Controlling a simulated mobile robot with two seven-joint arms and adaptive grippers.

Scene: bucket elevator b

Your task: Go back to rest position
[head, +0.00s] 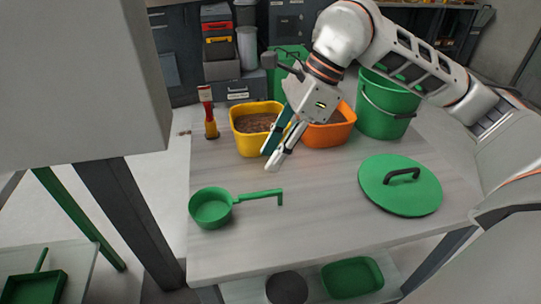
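My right gripper (271,159) hangs over the pale work table (310,225), in front of the yellow tub (247,144) and the orange tub (330,135). Its two fingers point down and to the left, with a narrow gap between them. I see no object held there, though one finger looks dark teal and the other white. My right arm comes in from the right, above the table. Brown granular material (254,123) is in the yellow tub. My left gripper is out of view.
A green ladle (211,208), a green lid with a black handle (400,190), a green bucket (385,112) and a red-yellow brush (210,120) are on the table. A large grey housing (80,90) blocks the upper left. The table's front middle is clear.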

